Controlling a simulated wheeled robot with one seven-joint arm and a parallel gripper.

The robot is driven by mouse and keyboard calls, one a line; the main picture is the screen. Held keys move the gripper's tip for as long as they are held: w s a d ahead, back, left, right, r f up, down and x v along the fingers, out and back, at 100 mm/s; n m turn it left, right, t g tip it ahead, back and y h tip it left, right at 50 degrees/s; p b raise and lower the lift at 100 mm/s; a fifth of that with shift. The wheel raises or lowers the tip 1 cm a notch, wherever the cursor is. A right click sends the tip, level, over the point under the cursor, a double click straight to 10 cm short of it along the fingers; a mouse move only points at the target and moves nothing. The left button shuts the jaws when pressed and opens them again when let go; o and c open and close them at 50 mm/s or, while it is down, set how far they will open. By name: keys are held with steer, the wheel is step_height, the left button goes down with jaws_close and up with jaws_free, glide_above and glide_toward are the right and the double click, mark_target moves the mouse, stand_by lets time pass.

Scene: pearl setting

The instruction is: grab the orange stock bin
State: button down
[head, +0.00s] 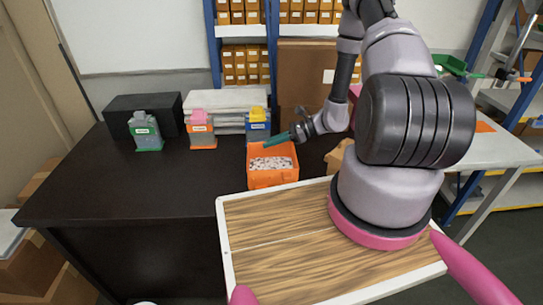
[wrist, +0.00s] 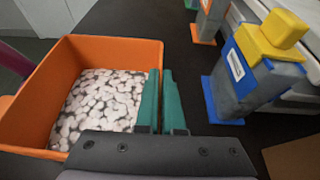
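The orange stock bin (head: 273,180) is an open-topped box at the right part of the black table, holding small pale pieces. It also fills the left of the wrist view (wrist: 110,50). My gripper (head: 277,140) is at its rear rim in the head view. In the wrist view my two teal fingers (wrist: 161,100) are close together, one on the inner side of a bin wall and one outside. They look shut on that wall, which they mostly hide. The bin looks level, and I cannot tell any lift.
A yellow-topped dispenser (head: 258,125) stands just behind the bin; it also shows in the wrist view (wrist: 255,70). Pink-topped (head: 201,130) and green (head: 145,132) dispensers stand further left. A wood-grain tray (head: 265,250) lies in front.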

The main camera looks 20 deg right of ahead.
steer(key=shift+r, duration=0.1)
steer(key=shift+r, duration=4.85)
steer(key=shift+r, duration=0.1)
